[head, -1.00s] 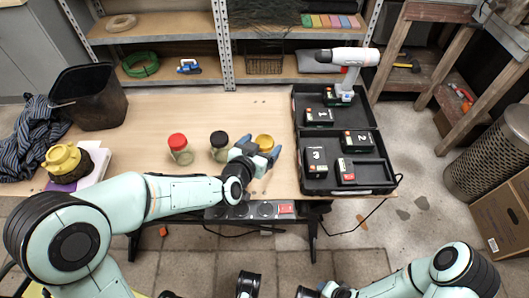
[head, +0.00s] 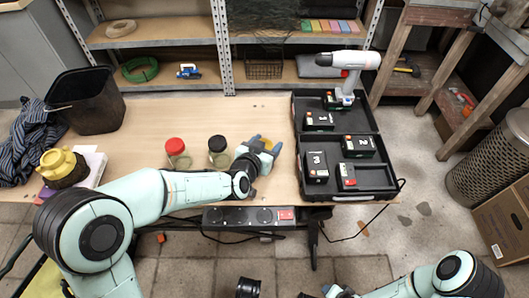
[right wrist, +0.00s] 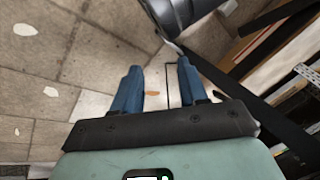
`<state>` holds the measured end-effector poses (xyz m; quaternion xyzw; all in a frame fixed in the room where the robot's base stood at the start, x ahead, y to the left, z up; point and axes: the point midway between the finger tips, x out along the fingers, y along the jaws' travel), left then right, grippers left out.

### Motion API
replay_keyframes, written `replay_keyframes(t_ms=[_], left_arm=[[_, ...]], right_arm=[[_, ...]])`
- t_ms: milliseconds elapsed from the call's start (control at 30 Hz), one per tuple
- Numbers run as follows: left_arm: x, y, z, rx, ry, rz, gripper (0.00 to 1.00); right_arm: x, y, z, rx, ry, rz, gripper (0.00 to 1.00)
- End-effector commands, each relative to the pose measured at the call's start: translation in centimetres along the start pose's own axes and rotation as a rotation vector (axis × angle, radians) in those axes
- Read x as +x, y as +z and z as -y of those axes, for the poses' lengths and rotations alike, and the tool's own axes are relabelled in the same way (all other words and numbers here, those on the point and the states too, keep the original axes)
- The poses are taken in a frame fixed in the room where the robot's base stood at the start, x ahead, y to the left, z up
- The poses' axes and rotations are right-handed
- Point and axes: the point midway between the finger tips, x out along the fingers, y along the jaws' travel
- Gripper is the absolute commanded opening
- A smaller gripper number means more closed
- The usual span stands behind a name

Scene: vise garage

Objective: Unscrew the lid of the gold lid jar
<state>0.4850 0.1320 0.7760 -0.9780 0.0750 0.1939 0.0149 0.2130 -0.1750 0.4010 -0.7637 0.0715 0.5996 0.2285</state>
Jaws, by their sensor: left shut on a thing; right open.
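The jar with the gold lid (head: 266,143) stands on the workbench, right of two other jars. Only a bit of the lid shows; the jar's glass body is hidden behind my gripper. My left gripper (head: 262,147) is at the lid with its blue fingers on either side, shut on it. Whether the lid is turned or lifted cannot be told. My right gripper (right wrist: 157,76) is open and empty, with floor tiles behind its blue fingers in the right wrist view.
A red-lidded jar (head: 175,146) and a black-lidded jar (head: 218,145) stand left of the gripper. A black tool case (head: 376,193) with batteries and a drill (head: 348,61) lies close on the right. A power strip (head: 240,216) hangs at the front edge.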

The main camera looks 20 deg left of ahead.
Motion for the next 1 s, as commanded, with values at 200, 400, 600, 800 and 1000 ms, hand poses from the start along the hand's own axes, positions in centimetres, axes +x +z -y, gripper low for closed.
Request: replay_keyframes(t_ms=[200,400,600,800,1000], left_arm=[[-0.7,-1.6,0.0,-0.001,-0.001,-0.003,0.19],[-2.7,-6.5,0.0,-0.001,0.000,-0.008,0.18],[-4.8,-11.6,0.0,0.000,0.001,-0.006,0.18],[-6.6,-16.0,0.0,0.000,0.001,-0.004,0.18],[-7.5,-18.1,0.0,0.000,0.000,-0.002,0.18]], right_arm=[[-1.0,0.9,0.3,-0.002,-0.002,0.029,0.43],[-4.2,4.2,1.3,-0.010,-0.010,0.132,0.43],[-8.5,8.5,2.4,-0.023,-0.017,0.276,0.43],[-11.9,10.3,3.0,-0.025,-0.012,0.355,0.43],[-13.2,10.7,3.0,-0.024,-0.005,0.379,0.43]])
